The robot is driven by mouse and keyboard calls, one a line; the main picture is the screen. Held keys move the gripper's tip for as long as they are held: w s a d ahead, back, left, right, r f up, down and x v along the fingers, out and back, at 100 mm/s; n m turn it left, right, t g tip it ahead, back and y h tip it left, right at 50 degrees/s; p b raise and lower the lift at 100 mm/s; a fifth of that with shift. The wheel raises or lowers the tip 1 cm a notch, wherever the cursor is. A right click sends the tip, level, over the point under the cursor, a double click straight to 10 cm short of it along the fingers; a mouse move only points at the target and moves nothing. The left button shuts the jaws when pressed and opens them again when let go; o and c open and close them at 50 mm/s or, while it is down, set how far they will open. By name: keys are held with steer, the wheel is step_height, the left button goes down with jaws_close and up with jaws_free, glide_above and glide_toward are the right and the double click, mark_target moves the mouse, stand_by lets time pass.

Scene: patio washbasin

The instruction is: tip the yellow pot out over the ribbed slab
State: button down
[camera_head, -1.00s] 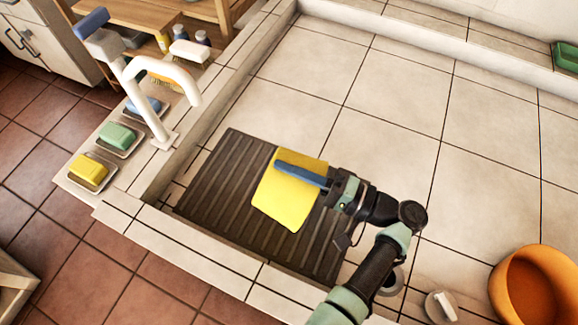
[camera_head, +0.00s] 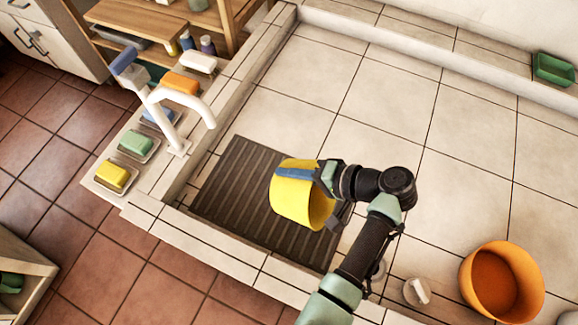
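The yellow pot (camera_head: 292,204) is held over the right part of the dark ribbed slab (camera_head: 240,190). It is tilted, with its opening turned toward the lower right of the picture. My gripper (camera_head: 298,174) reaches in from the right and is shut on the pot's wall near the upper edge, a blue finger lying along the outside. Only part of the pot's inside shows. I see nothing falling from it, and nothing loose on the visible part of the slab.
An orange pot (camera_head: 500,283) stands on the tiles at lower right, near a small white knob (camera_head: 417,291). A white tap (camera_head: 180,110) rises left of the slab, beside soap dishes with green (camera_head: 136,143) and yellow (camera_head: 112,174) bars. The tiled floor beyond is clear.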

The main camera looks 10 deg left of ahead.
steer(key=r+h+p, duration=0.1)
steer(key=p, duration=0.1)
steer(key=shift+r+p, duration=0.25)
steer(key=shift+p, duration=0.15)
steer(key=g+h+p, duration=0.1)
steer(key=p, duration=0.1)
steer(key=shift+a+r+h+p, duration=0.1)
steer(key=shift+r+h+p, duration=0.2)
steer(key=shift+r+p, duration=0.1)
steer(key=r+h+p, duration=0.1)
steer(key=h+p, duration=0.1)
steer(key=p, duration=0.2)
steer(key=shift+g, duration=0.3)
steer(key=shift+h+p, duration=0.65)
steer(key=shift+h, duration=0.25)
steer(key=shift+r+g+h+p, duration=0.4)
steer(key=shift+r+h+p, duration=0.2)
steer(key=shift+p, duration=0.55)
steer(key=h+p, duration=0.1)
steer(key=r+g+h+p, duration=0.1)
steer(key=h, duration=0.1)
steer(key=shift+p, duration=0.3)
steer(key=shift+r+g+h, duration=0.25)
steer(key=shift+g+h, duration=0.05)
steer(key=shift+h, duration=0.9)
steer(key=shift+f, duration=0.1)
